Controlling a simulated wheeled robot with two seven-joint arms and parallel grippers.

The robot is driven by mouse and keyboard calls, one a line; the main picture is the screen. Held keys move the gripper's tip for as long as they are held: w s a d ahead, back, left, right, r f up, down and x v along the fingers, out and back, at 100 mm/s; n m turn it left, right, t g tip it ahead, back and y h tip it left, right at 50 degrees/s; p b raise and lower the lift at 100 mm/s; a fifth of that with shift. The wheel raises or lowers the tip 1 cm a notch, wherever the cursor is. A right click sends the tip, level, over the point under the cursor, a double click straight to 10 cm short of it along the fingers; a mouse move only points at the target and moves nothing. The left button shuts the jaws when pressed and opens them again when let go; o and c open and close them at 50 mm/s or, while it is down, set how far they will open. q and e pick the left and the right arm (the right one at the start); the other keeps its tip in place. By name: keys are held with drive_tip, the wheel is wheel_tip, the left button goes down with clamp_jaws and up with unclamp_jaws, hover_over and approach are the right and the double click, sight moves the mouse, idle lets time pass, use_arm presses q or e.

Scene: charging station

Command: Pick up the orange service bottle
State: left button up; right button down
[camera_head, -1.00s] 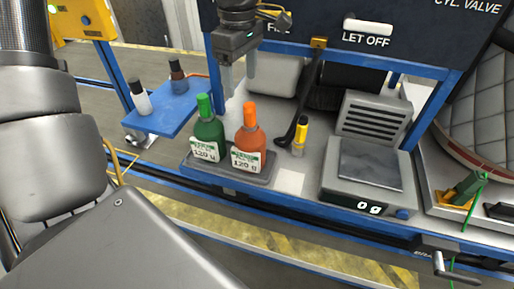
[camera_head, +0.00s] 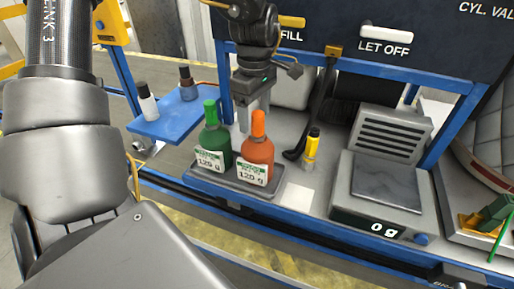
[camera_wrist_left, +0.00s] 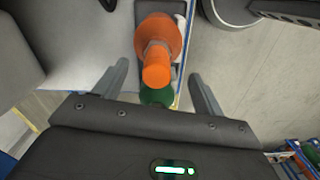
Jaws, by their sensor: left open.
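The orange service bottle (camera_head: 257,155) stands upright on a grey tray (camera_head: 215,182), with a white label reading 120 g. The green bottle (camera_head: 212,140) stands just left of it on the same tray. My left gripper (camera_head: 254,118) is open, pointing down, above and behind the bottles. In the left wrist view, the orange bottle (camera_wrist_left: 158,40) appears between and beyond the open fingers, its cap toward the camera. The green bottle (camera_wrist_left: 158,96) shows partly there, behind the orange cap. I see no contact with the orange bottle. My right gripper is not in view.
A scale (camera_head: 385,185) reading 0 g stands to the right. A yellow marker-like item (camera_head: 311,150) stands behind the tray's right side. A blue side shelf (camera_head: 165,122) holds two small bottles. A dark curved hose (camera_head: 312,110) hangs behind.

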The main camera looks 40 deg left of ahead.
sight(258, 129)
use_arm(q)
drive_tip(key=shift+d+f, duration=0.1)
drive_tip(key=f, duration=0.4)
drive_tip(key=shift+w+d+f+p, duration=0.15)
drive_tip(key=shift+w+f+p, duration=0.05)
drive_tip(key=shift+w+p, duration=0.15)
drive_tip(key=shift+f, duration=0.25)
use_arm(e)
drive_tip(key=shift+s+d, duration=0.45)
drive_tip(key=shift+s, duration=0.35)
use_arm(q)
drive_tip(key=shift+c, duration=0.4)
clamp_jaws()
